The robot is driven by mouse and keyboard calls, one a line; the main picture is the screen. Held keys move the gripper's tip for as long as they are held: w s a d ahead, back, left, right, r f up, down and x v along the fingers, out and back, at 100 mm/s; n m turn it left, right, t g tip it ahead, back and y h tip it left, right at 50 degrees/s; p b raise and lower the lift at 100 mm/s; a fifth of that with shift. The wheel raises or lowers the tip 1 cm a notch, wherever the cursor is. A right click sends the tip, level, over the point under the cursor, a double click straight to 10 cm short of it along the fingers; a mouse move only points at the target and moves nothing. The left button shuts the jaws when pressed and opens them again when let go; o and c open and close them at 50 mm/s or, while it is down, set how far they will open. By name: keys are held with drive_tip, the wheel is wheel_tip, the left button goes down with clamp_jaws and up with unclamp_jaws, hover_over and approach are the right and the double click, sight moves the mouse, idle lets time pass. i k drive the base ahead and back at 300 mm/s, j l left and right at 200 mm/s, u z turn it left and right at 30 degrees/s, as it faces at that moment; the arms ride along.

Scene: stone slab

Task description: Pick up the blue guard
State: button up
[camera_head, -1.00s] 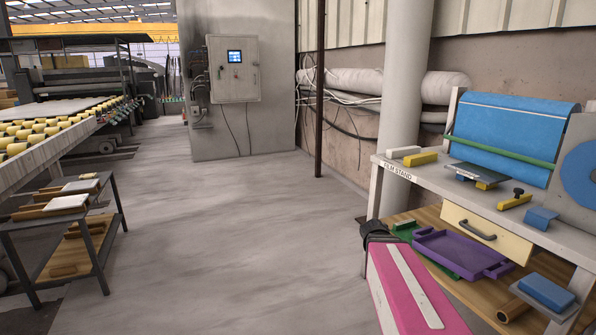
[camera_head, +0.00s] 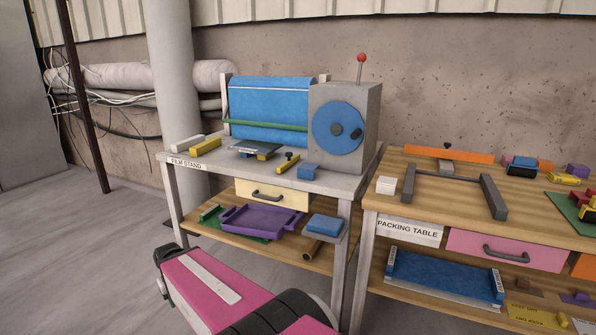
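A small blue angled piece (camera_head: 308,171), which looks like a guard, lies on the top of the film stand (camera_head: 215,163), near its front right corner and in front of the grey machine. Another blue piece (camera_head: 521,166) lies on the packing table (camera_head: 400,168) at the right, among small coloured parts. I cannot tell for sure which of them is the blue guard. My pink arm shows at the bottom, but my gripper is out of view.
The film stand also holds a grey machine with a blue disc (camera_head: 338,130) and a blue film roll (camera_head: 268,100). A purple tray (camera_head: 262,221) and a blue block (camera_head: 325,224) lie on its lower shelf. Grey floor (camera_head: 80,255) is clear at left.

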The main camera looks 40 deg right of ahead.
sight(305, 170)
drive_tip(key=z, duration=1.65)
